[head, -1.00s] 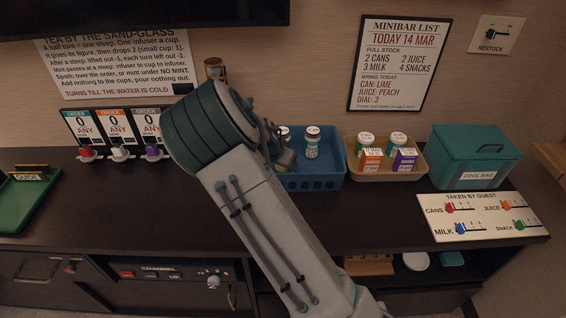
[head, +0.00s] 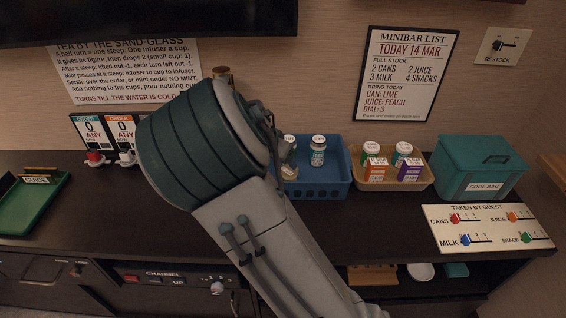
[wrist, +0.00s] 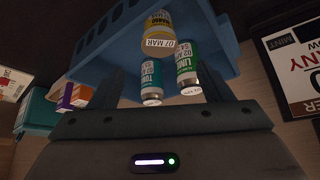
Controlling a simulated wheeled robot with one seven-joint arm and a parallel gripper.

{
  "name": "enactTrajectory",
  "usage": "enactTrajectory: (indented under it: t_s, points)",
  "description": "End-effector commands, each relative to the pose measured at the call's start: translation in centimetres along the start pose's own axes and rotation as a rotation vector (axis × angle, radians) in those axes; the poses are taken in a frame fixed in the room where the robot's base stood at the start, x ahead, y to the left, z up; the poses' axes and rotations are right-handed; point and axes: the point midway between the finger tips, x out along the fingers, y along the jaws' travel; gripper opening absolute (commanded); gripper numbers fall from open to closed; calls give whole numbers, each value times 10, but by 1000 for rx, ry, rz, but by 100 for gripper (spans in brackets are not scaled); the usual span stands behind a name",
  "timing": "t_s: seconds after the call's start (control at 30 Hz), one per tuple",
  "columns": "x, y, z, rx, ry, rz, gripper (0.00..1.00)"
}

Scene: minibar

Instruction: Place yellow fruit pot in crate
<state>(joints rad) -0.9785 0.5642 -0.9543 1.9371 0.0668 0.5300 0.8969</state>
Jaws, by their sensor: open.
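The yellow fruit pot (wrist: 158,24) shows at the top of the wrist view, with a white date label. It appears to be inside the blue crate (wrist: 220,38), beside a teal can (wrist: 151,76) and a green can (wrist: 186,66). My gripper (wrist: 160,78) is open, and the pot lies beyond its fingertips, apart from them as far as I can tell. In the head view the blue crate (head: 322,193) stands on the counter. My arm hides its left part, most of my gripper and most of the pot.
A tan tray (head: 391,184) with pots and cartons stands right of the crate, then a teal cool bag (head: 480,168). A guest board (head: 489,228) lies in front of the bag. A green tray (head: 33,205) is at far left. The counter before the crate is clear.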

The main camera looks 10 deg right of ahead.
Motion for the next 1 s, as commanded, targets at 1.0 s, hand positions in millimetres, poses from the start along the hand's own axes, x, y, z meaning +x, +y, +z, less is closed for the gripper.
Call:
enactTrajectory:
  t_s: [1.0]
  points:
    - [-134, 178, 77, -483, -350, -295, 72]
